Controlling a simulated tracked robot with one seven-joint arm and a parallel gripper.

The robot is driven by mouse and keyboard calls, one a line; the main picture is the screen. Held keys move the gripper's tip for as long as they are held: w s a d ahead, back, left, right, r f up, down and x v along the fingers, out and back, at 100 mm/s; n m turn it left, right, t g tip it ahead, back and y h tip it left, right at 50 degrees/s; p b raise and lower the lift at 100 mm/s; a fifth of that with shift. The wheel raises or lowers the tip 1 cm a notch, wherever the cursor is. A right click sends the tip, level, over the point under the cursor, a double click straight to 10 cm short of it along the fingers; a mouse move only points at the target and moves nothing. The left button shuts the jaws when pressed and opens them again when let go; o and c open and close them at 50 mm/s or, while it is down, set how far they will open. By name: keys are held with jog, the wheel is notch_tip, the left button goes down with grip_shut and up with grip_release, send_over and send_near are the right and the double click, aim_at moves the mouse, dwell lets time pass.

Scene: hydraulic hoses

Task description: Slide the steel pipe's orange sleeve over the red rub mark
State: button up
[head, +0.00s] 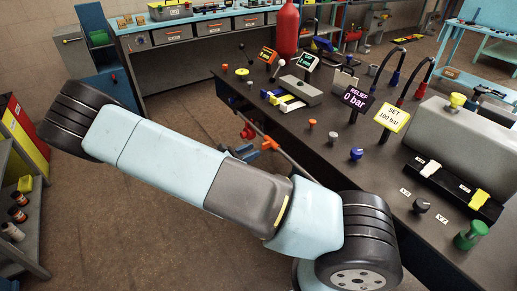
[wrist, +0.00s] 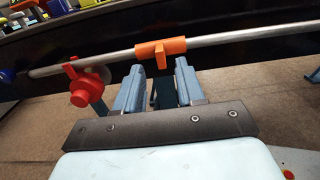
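The steel pipe (wrist: 225,40) runs across the wrist view, and part of it shows in the head view (head: 292,163). The orange sleeve (wrist: 151,49) sits around the pipe, with a short tab hanging below it; it also shows in the head view (head: 269,143). My gripper (wrist: 158,74) is open, its two blue fingers apart just below the sleeve. The tab appears in the gap between the fingertips, with space on both sides; I cannot tell its depth. I cannot make out a red rub mark on the pipe.
A red round fitting (wrist: 86,84) is at the pipe left of my gripper, close to the left finger. Brown floor lies below.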

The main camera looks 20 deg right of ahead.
jog(key=v, duration=0.8)
jog(key=shift+a, duration=0.3)
jog(key=shift+s+r, duration=0.1)
jog(key=s+d+r+m+g+y, duration=0.45)
jog(key=r+m+y, duration=0.2)
jog(key=r, duration=0.45)
jog(key=s+d+r+m+g+y, duration=0.3)
jog(key=s+d+r+m+y, duration=0.25)
jog(key=r, duration=0.45)
jog(key=s+d+r+m+t+y, duration=0.2)
jog(key=s+r+m+t, duration=0.1)
jog(key=s+r, duration=0.4)
jog(key=s+d+r+m+t+y, duration=0.2)
jog(key=s+r+m, duration=0.4)
jog(key=r, duration=0.4)
jog(key=shift+s+d+r+m+t+y, duration=0.25)
jog(key=shift+s+t+y, duration=0.35)
jog(key=shift+t, duration=0.65)
jog(key=shift+d, duration=0.1)
